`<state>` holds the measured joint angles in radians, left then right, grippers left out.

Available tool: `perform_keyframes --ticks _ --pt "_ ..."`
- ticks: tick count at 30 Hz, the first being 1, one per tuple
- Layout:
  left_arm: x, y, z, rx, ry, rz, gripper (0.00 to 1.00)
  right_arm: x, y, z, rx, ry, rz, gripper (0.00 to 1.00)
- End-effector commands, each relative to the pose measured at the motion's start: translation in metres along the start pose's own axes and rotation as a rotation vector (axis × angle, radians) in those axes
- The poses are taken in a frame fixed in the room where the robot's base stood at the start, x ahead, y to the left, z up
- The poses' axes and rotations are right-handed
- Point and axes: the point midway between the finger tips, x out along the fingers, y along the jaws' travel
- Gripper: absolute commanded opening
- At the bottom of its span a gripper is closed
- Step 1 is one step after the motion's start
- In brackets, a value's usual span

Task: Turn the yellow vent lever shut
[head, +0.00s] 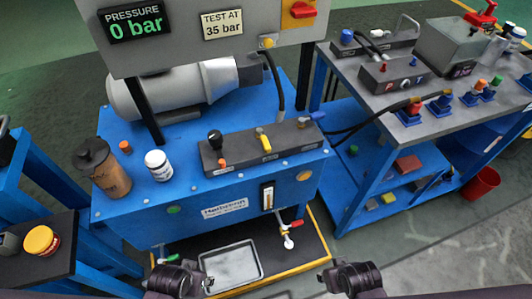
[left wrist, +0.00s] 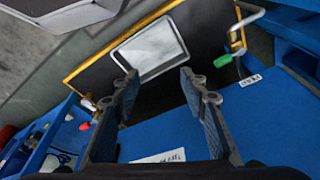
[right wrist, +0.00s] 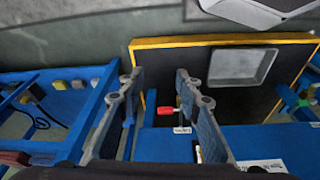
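The yellow vent lever (head: 264,140) sits on top of a dark grey valve block (head: 221,156) on the blue bench in the head view. Its handle lies roughly across the block, front to back. My left gripper (left wrist: 160,88) is open and empty, low in front of the bench. My right gripper (right wrist: 153,85) is open and empty, also low in front and further right. Neither touches the lever; it is not recognisable in the wrist views.
A brown canister (head: 105,170) and a white jar (head: 158,165) stand left of the block. A pressure panel (head: 200,30) reading 0 bar hangs above the back. A grey tray (head: 232,266) and red-handled tap (head: 290,237) are below the front. A second bench (head: 400,130) stands right.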

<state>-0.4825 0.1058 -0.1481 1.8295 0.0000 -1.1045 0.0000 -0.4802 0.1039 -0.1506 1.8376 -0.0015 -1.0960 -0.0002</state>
Motion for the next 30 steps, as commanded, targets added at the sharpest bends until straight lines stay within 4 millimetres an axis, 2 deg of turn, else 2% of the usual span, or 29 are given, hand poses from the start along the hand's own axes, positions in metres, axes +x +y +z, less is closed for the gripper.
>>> perform_keyframes --ticks 1,7,11,15,22,27,30 --pt "0.003 0.0 -0.003 -0.001 0.01 -0.001 0.4 0.001 -0.001 -0.007 0.0 0.022 0.0 0.32" --pt "-0.013 -0.002 -0.012 -0.004 0.028 -0.004 0.4 -0.026 -0.004 -0.04 -0.001 0.112 -0.002 0.32" --pt "-0.009 -0.002 -0.011 -0.005 0.034 -0.006 0.4 -0.042 -0.011 -0.072 -0.004 0.221 -0.008 0.32" --pt "0.02 -0.001 -0.003 -0.005 0.023 -0.005 0.4 -0.062 -0.026 -0.131 -0.012 0.427 -0.024 0.32" --pt "0.079 0.002 0.018 0.0 -0.001 -0.001 0.4 -0.092 -0.053 -0.215 -0.029 0.734 -0.053 0.32" --pt "0.135 0.004 0.049 0.004 -0.028 0.002 0.4 -0.127 -0.082 -0.277 -0.046 1.001 -0.085 0.32" --pt "0.161 0.005 0.068 0.007 -0.04 0.004 0.4 -0.15 -0.099 -0.304 -0.056 1.143 -0.103 0.32"
